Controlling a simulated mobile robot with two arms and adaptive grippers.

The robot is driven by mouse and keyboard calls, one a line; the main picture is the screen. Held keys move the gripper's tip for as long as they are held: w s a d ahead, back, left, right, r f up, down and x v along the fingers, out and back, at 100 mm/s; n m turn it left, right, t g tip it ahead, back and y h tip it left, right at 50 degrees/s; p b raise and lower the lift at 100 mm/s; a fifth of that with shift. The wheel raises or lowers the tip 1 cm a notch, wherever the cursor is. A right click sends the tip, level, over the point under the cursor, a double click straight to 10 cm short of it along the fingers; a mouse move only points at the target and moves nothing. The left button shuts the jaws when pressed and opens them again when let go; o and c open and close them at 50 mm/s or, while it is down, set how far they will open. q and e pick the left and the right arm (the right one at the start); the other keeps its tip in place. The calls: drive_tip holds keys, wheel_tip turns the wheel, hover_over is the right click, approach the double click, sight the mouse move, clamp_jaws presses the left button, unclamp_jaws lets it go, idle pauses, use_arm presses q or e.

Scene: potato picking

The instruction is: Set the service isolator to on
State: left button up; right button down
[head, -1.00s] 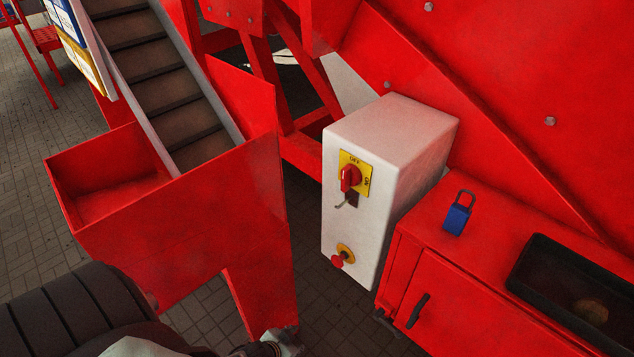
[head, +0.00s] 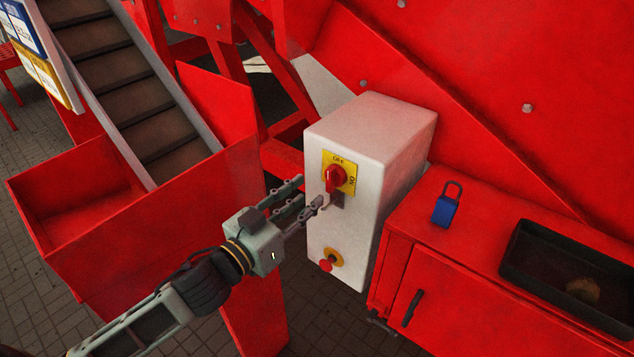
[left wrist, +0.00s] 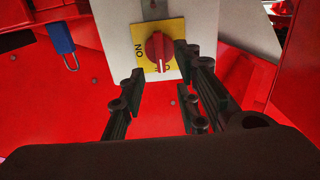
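The service isolator is a red rotary handle (head: 334,178) on a yellow plate (head: 349,163) on the front of a white box (head: 385,135). The plate reads OFF at the top and ON at the right. The handle stands about upright, in line with OFF. In the left wrist view the handle (left wrist: 155,51) and plate (left wrist: 177,28) appear upside down, beyond the fingers. My left gripper (head: 309,192) is open and empty, its fingertips just in front of the box at the handle's lower left. It also shows in the left wrist view (left wrist: 160,68). My right gripper is out of view.
A red and yellow push button (head: 328,261) sits lower on the box. A blue padlock (head: 445,208) lies on the red cabinet (head: 470,235) at right, near a black tray (head: 516,262). A red hopper (head: 150,230) and conveyor (head: 125,95) stand left.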

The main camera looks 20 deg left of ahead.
sight(328, 180)
use_arm(q)
drive_tip(key=p+x, duration=0.1)
drive_tip(key=x, duration=0.4)
drive_tip(key=shift+w+d+p, duration=0.1)
drive_tip(key=shift+w+p, duration=0.2)
drive_tip(key=shift+w, duration=0.1)
drive_tip(key=shift+w+d, duration=0.25)
drive_tip(key=shift+w, duration=0.25)
drive_tip(key=shift+c, duration=0.5)
clamp_jaws()
